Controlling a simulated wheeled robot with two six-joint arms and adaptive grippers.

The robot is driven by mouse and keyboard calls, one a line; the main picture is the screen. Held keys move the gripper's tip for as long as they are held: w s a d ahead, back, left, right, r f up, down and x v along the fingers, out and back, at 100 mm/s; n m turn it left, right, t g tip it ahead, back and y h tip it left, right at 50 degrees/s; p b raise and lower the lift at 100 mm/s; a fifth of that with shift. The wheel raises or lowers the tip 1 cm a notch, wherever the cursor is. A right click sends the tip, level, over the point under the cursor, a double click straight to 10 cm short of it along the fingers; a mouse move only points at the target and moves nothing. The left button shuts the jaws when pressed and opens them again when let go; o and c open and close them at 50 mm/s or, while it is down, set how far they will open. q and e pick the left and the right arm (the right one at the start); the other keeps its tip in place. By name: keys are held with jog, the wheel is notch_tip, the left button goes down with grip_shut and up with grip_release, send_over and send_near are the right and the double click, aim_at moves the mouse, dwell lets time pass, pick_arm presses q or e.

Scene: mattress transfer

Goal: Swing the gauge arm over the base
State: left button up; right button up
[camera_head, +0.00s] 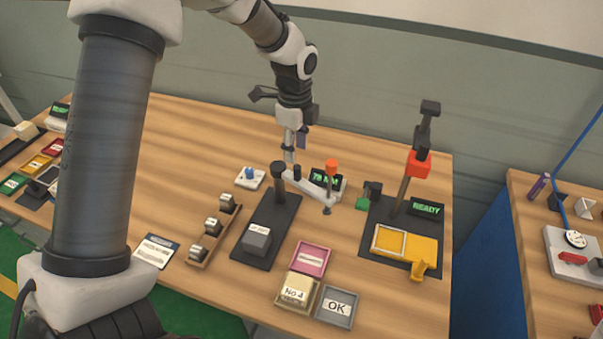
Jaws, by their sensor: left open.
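The gauge base (284,220) is a dark plate on the wooden table, with a dark post (279,178) at its back end and a grey labelled block (257,238) near its front. The white gauge arm (312,188) points to the right of the base, off the plate. It carries a lit green display (327,179), a red-orange knob (331,167) and a small dark foot at its outer end. My left gripper (290,163) is open, pointing down just behind the post and the inner end of the arm; whether it touches them is unclear. My right gripper is not in view.
A wooden rack (200,262) with several small weights lies left of the base. Pink (310,258), yellow (297,292) and grey OK trays (337,306) stand in front. A press stand with a yellow fixture (405,244) stands to the right. A blue-knobbed white plate (249,179) is at the left.

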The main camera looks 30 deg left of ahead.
aim_at(297, 167)
pick_arm(q)
jog(key=f, duration=0.2)
jog(key=f+p, duration=0.1)
jog(key=f, duration=0.5)
jog(key=shift+w, duration=0.3)
grip_shut()
